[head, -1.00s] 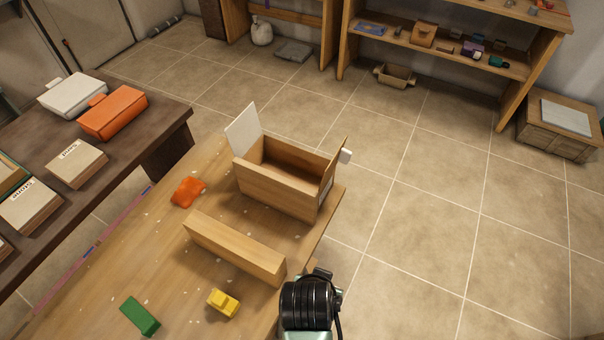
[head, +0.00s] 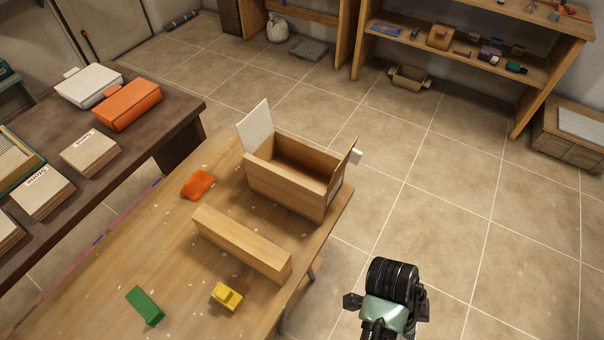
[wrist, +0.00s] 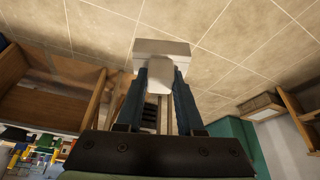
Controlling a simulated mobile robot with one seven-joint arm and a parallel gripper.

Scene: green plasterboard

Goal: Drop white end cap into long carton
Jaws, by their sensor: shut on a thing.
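A white T-shaped piece, which I take to be the white end cap (wrist: 160,50), is in the wrist view. My gripper (wrist: 160,78) is shut on its narrow part, and the wide part sticks out beyond the fingertips. The fingers hold it clear, with floor tiles behind. The open wooden-brown box, which looks like the long carton (head: 284,188), stands on the table in the head view. Its top is open, with a white flap raised at its left end and a brown flap at its right.
The work table (head: 175,255) also holds a long wooden block (head: 240,243), an orange piece (head: 198,184), a yellow piece (head: 227,296) and a green block (head: 145,306). A small white piece (head: 356,156) shows by the right flap.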

